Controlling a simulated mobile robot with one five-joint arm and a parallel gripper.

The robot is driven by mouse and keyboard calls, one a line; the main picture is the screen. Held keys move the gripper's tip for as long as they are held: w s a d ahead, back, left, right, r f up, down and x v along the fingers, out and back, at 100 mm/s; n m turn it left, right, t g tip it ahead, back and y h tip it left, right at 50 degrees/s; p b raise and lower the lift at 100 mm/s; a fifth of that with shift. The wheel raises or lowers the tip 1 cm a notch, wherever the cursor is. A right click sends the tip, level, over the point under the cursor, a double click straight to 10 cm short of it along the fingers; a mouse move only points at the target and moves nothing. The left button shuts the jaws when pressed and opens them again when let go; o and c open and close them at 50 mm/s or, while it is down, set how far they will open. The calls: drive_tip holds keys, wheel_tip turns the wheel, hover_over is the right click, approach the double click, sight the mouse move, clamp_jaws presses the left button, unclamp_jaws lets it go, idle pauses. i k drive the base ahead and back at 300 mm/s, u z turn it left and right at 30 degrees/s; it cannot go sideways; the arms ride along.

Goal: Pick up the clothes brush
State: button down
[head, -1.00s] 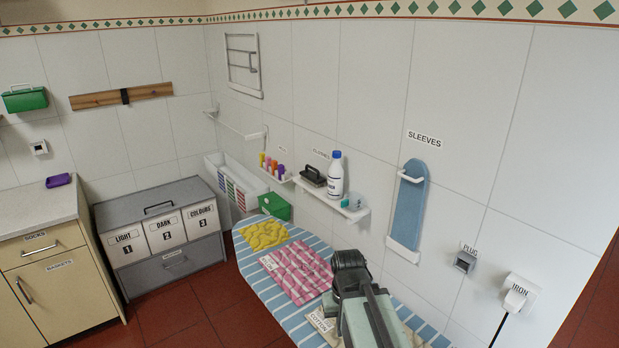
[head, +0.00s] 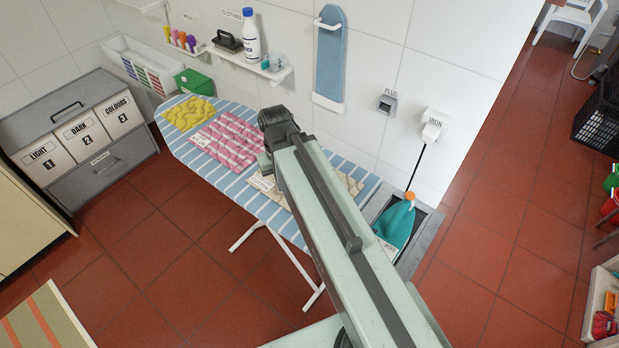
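The clothes brush (head: 228,42) is a dark block with a handle on top. It sits on a white wall shelf (head: 262,69) under a "CLOTHES" label, left of a white bottle (head: 251,36) with a blue cap. My gripper (head: 274,122) is at the far end of my pale green arm, seen from behind over the ironing board, below the shelf and apart from the brush. Its fingers are hidden by the dark wrist, so I cannot see whether it is open or shut.
The striped ironing board (head: 210,172) bears folded yellow, pink and beige cloths. A teal iron (head: 396,222) stands at its right end. A blue sleeve board (head: 329,52) hangs right of the shelf.

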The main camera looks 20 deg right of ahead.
sight(231, 45)
drive_tip(key=k, duration=0.65)
drive_tip(key=u, duration=0.4)
drive_tip(key=i, duration=0.85)
drive_tip(key=u, duration=1.2)
drive_tip(key=i, duration=1.75)
drive_tip(key=z, duration=0.35)
drive_tip(key=i, duration=1)
drive_tip(key=z, duration=0.75)
drive_tip(key=k, duration=0.65)
drive_tip(key=z, duration=0.25)
drive_tip(key=i, duration=0.65)
drive_tip(key=u, duration=0.1)
